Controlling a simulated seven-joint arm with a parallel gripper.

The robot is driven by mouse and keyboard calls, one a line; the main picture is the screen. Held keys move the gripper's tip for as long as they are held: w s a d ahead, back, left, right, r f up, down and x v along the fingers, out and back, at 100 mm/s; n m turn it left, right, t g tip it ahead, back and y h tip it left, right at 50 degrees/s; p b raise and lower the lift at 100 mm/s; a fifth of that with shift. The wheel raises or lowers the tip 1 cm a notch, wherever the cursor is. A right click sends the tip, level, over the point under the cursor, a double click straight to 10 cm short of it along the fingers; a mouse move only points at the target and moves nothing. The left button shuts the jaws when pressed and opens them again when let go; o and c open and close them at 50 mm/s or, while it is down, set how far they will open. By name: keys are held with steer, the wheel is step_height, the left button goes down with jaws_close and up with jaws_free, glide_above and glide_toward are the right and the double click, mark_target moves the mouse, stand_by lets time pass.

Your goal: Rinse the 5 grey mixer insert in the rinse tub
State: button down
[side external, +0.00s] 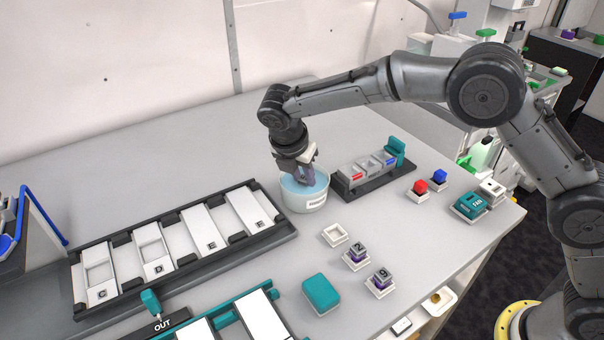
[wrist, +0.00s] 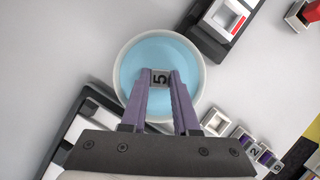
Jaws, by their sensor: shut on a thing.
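The rinse tub (side external: 304,198) is a round white tub with light blue liquid, standing on the grey bench. In the wrist view the tub (wrist: 204,92) lies below my gripper. My gripper (side external: 304,178) points down into the tub's mouth. In the wrist view my gripper (wrist: 160,80) is shut on the grey mixer insert (wrist: 160,77), whose top shows a black 5. The insert is inside the tub's rim as seen from above. How deep it sits in the liquid cannot be told. In the side view it is hidden by the fingers and tub.
A dark rack (side external: 374,183) with grey and coloured pieces stands close right of the tub. A black tray (side external: 180,270) with white lettered plates lies to the left. Inserts marked 2 (side external: 357,250) and 9 (side external: 380,276), an empty white holder (side external: 335,235) and a teal block (side external: 320,294) lie in front.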

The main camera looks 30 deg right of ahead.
steer(key=shift+r, duration=0.1)
stand_by(0.3)
steer(key=shift+r, duration=4.4)
